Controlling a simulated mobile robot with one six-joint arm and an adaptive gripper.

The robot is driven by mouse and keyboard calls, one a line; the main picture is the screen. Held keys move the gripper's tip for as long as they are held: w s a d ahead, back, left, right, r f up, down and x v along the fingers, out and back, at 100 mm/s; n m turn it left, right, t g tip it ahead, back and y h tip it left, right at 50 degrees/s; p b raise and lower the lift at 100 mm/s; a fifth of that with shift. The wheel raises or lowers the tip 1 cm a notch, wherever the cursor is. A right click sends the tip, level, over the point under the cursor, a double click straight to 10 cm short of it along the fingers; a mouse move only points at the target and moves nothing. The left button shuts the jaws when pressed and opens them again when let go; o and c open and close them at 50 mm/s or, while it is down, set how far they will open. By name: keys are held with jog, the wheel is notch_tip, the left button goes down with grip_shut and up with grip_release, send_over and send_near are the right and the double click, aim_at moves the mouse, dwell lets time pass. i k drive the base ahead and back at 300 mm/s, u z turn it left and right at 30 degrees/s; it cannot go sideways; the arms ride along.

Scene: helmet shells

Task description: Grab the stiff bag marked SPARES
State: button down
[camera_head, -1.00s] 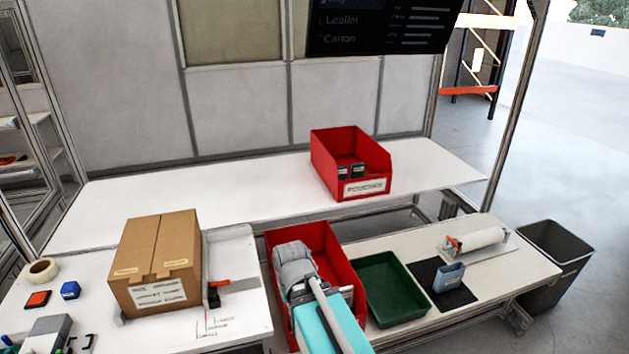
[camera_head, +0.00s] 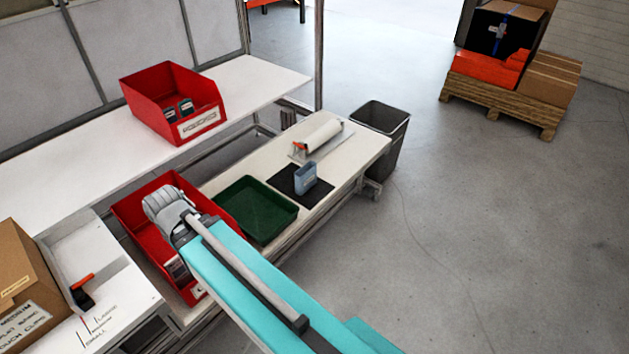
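I can read no SPARES marking in the head view. A small blue-grey pouch-like item (camera_head: 305,178) stands upright on a black mat (camera_head: 318,192) on the right-hand bench; any lettering on it is too small to read. My teal arm reaches from the lower right to the near red bin (camera_head: 137,213), and its grey wrist end lies over that bin. My gripper's fingers are hidden behind the arm or inside the bin. Some dark and pale items (camera_head: 178,271) show partly inside this bin, too covered to identify.
A green tray (camera_head: 282,218) sits between the near bin and the mat. A roll (camera_head: 318,134) lies behind the mat. Another red bin (camera_head: 152,96) holding two dark packets stands on the rear shelf. A cardboard box (camera_head: 22,290) is at left, a grey waste bin (camera_head: 393,124) beyond the bench.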

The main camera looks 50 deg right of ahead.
aim_at(305, 177)
jog(key=z, duration=1.4)
jog(key=k, duration=1.3)
jog(key=z, duration=0.4)
jog(key=i, duration=1.45)
jog(key=z, duration=0.15)
